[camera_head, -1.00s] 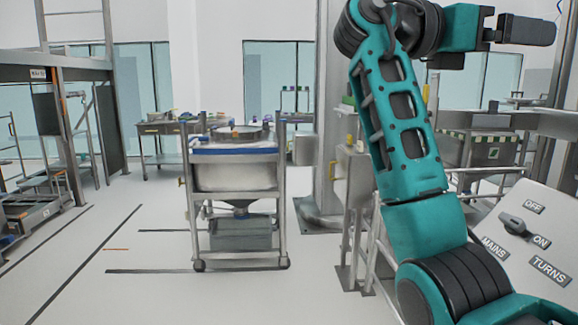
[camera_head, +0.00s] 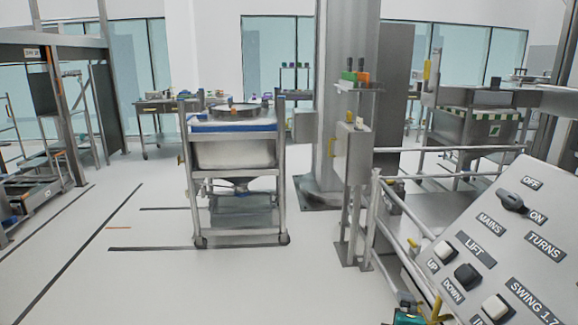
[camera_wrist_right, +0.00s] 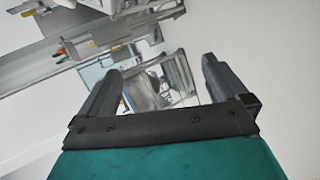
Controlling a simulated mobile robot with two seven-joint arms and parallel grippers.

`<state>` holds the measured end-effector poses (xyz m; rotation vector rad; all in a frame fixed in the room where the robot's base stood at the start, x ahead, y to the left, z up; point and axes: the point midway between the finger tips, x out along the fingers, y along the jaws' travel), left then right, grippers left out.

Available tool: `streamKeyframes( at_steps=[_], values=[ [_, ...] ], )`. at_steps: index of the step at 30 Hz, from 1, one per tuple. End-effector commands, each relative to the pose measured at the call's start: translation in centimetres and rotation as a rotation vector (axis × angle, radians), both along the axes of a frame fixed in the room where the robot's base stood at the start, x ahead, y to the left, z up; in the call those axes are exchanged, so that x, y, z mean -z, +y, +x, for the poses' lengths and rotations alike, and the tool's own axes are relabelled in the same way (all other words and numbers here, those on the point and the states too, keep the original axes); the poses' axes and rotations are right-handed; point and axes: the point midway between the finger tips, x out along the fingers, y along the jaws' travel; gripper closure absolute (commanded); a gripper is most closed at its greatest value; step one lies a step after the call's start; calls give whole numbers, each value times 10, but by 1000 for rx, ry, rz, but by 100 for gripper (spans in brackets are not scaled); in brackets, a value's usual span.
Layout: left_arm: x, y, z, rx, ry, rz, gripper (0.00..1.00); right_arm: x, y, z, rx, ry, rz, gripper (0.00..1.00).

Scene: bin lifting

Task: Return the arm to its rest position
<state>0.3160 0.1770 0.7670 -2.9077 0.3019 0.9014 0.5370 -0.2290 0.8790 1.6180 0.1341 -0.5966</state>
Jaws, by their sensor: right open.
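My right gripper (camera_wrist_right: 160,80) shows in the right wrist view with its two dark fingers spread apart and nothing between them. Beyond the fingers a metal cart and fixtures appear tilted and at a distance. My left arm and gripper are in neither view.
A control panel (camera_head: 478,262) with labelled knobs stands at the right. A wheeled cart (camera_head: 237,172) holding a bin stands at centre left. A metal column (camera_head: 345,100) and railings stand right of centre. The floor at left front is clear.

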Motion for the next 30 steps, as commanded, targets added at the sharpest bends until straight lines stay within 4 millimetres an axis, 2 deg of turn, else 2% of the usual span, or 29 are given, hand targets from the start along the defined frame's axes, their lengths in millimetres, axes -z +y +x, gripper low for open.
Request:
streamKeyframes(
  at_steps=[1, 6, 9, 12, 15, 19, 30],
  values=[
    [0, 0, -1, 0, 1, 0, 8, 26, 6, -26, 7, 6, 127, 0],
    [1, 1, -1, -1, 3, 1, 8, 81, 27, -104, 89, 12, 591, 0],
    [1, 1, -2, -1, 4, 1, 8, 100, 38, -149, 166, 25, 846, 0],
    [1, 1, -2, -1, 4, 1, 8, 108, 45, -185, 247, 37, 1051, 0],
    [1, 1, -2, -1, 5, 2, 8, 112, 49, -208, 311, 46, 1190, 0],
    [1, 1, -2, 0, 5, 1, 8, 112, 51, -221, 353, 48, 1276, 0],
    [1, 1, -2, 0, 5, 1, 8, 112, 51, -222, 355, 48, 1279, 0]
  ],
)
